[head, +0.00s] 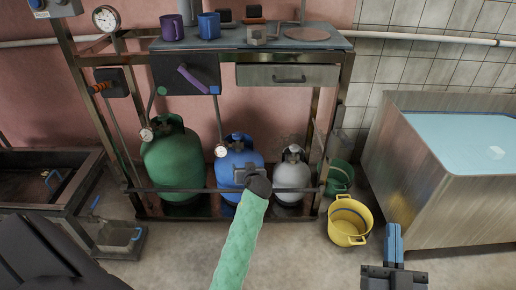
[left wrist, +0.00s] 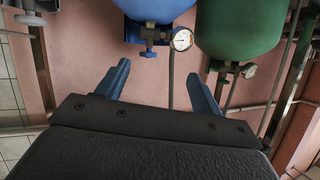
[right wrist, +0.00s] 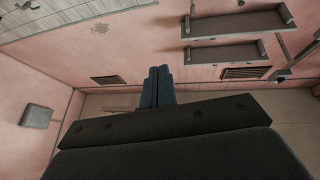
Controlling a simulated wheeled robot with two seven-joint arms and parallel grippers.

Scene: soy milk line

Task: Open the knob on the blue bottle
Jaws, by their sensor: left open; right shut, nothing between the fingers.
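The blue bottle (head: 226,163) stands on the lower shelf of the rack, between a green bottle (head: 171,165) and a grey one (head: 292,177). Its blue knob (left wrist: 149,51) shows in the left wrist view, with a round gauge (left wrist: 181,40) beside it; that view is upside down.
A horizontal rail (head: 212,190) runs across the rack front. A yellow bucket (head: 348,221) and a green bucket (head: 339,177) stand right of the rack. A metal tank (head: 433,190) fills the right side. The rack top (head: 345,44) holds purple and blue mugs.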

